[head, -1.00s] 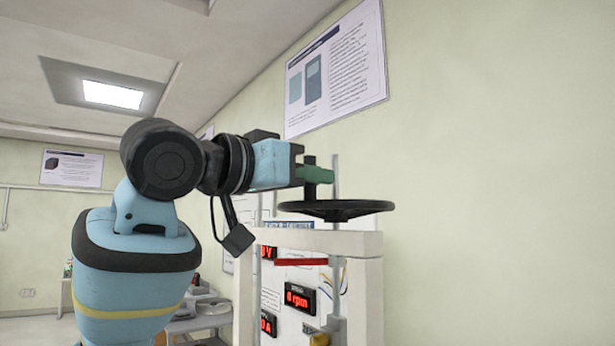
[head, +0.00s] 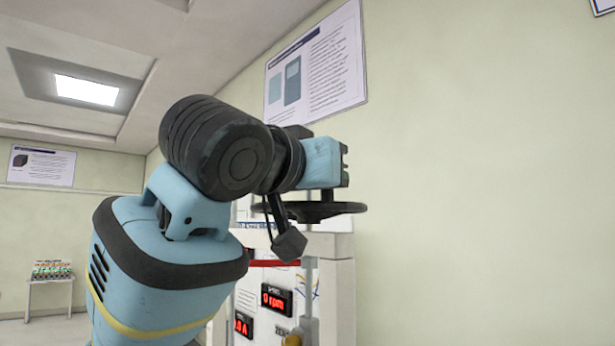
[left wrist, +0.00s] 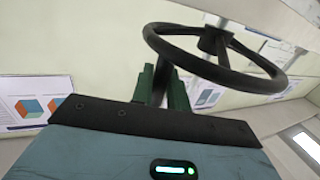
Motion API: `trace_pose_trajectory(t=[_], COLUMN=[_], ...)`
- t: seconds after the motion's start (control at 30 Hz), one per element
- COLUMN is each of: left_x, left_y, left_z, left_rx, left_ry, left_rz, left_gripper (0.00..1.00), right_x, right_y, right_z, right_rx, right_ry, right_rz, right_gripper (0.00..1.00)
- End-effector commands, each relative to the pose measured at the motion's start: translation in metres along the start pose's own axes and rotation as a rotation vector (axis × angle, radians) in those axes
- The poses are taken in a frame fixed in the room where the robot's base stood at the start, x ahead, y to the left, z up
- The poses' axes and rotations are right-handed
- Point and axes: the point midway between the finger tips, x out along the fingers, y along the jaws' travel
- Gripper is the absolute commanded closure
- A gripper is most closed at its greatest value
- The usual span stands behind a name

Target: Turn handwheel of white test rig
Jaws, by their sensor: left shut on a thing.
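The white test rig (head: 343,290) stands right of centre in the head view. Its black handwheel (head: 268,209) lies flat on top, partly hidden behind my left arm. The wheel's rim, spokes and hub also show in the left wrist view (left wrist: 215,72). My left gripper (head: 343,166) is above the right part of the wheel. In the left wrist view its green fingers (left wrist: 162,90) stand on either side of the wheel's dark upright handle (left wrist: 159,84), and it is shut on that handle. My right gripper is not in view.
The rig's front carries red displays, one reading 0 rpm (head: 276,299), and a red bar (head: 275,264). A wall with a poster (head: 315,62) is behind the rig. A small table with a rack (head: 52,275) stands far left.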

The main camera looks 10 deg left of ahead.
Motion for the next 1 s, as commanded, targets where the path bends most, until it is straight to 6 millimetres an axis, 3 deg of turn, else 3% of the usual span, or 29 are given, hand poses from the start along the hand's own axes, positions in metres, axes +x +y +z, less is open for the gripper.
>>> trace_pose_trajectory(t=[0.83,0.87,1.0], left_x=[0.0099,0.0099,0.0098], left_y=[0.0088,0.0088,0.0082], left_z=[0.0011,0.0011,0.0009], left_rx=[0.001,0.001,0.001], left_ry=[-0.002,-0.002,-0.002], left_rz=[0.006,0.006,0.005], left_gripper=[1.0,0.83,0.66], right_x=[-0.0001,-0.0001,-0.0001], right_y=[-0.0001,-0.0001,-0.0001], right_z=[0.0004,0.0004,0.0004], right_rx=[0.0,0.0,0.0], right_ry=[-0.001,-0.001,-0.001], right_rz=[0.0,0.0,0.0], right_gripper=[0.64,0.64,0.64])
